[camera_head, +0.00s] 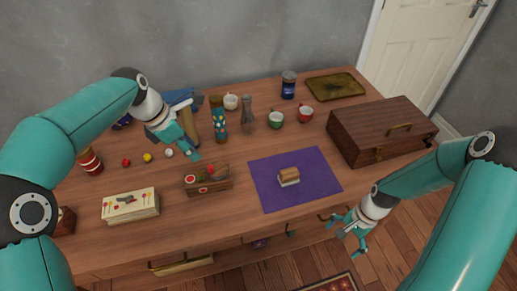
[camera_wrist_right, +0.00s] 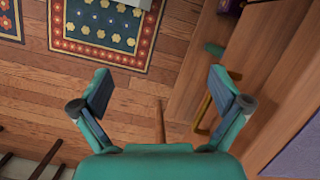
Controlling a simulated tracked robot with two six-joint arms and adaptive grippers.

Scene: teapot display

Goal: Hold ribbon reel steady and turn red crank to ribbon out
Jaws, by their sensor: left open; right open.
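A low wooden holder with red round parts (camera_head: 208,180) stands on the table left of the purple mat. It may be the ribbon reel with its red crank, but it is too small to tell; no loose ribbon is clear. My left gripper (camera_head: 188,130) is open and empty above the back left of the table, behind the holder, its fingers beside a patterned tube (camera_head: 218,122). My right gripper (camera_head: 350,236) is open and empty off the table's front edge, right of the mat.
A purple mat (camera_head: 265,190) bears a small brown and white block (camera_head: 288,177). A card box (camera_head: 130,205) lies left, a wooden chest (camera_head: 380,130) right. Cups and a glass vase (camera_head: 247,115) stand behind. The table between mat and chest is clear. A patterned rug (camera_wrist_right: 100,35) lies below.

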